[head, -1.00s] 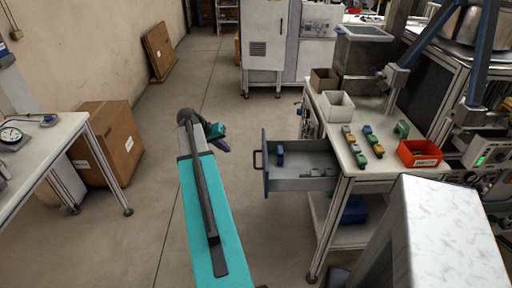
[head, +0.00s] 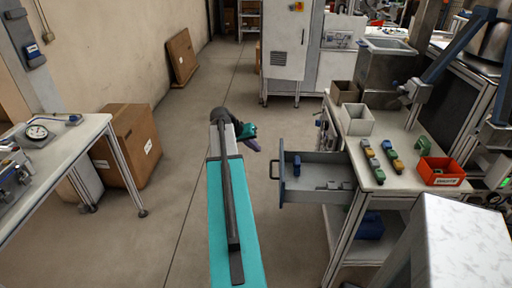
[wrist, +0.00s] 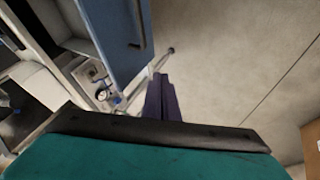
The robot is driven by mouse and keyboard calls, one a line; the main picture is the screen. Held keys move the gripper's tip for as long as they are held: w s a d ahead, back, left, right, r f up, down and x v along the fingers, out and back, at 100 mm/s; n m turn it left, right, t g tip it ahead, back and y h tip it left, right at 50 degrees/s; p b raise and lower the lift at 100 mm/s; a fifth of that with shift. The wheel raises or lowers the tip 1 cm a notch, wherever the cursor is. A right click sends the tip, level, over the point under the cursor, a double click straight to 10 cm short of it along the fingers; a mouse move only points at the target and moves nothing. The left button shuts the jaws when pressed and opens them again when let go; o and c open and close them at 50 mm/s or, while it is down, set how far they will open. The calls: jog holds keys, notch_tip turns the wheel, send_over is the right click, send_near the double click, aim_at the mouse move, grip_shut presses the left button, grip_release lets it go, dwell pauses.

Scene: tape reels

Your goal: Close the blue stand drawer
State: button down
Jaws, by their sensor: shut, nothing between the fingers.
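The blue-fronted drawer (head: 283,182) of the workbench stand is pulled open in the head view, jutting left into the aisle. Its dark handle (head: 273,169) is on the outer face. Several small blue and grey pieces lie inside. In the wrist view the drawer's blue front (wrist: 112,42) and handle (wrist: 138,25) are at upper left. My gripper (head: 257,148) is a little left of the handle and apart from it. Its purple fingers (wrist: 160,92) are shut and empty, to the right of and below the drawer front in the wrist view.
The stand's white top (head: 396,182) carries small coloured parts, open boxes and a red bin (head: 441,171). A blue bin (head: 369,227) sits on the lower shelf. A side table (head: 62,138) and cardboard box (head: 128,143) stand at left. The floor between is clear.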

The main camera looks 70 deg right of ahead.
jog(key=s+d+f+p, duration=0.3)
jog(key=s+d+f, duration=0.2)
jog(key=s+f, duration=0.1)
jog(key=shift+s+d+f+p, duration=0.15)
jog(key=shift+d+f+p, duration=0.15)
jog(key=shift+d, duration=0.05)
dwell(0.8)
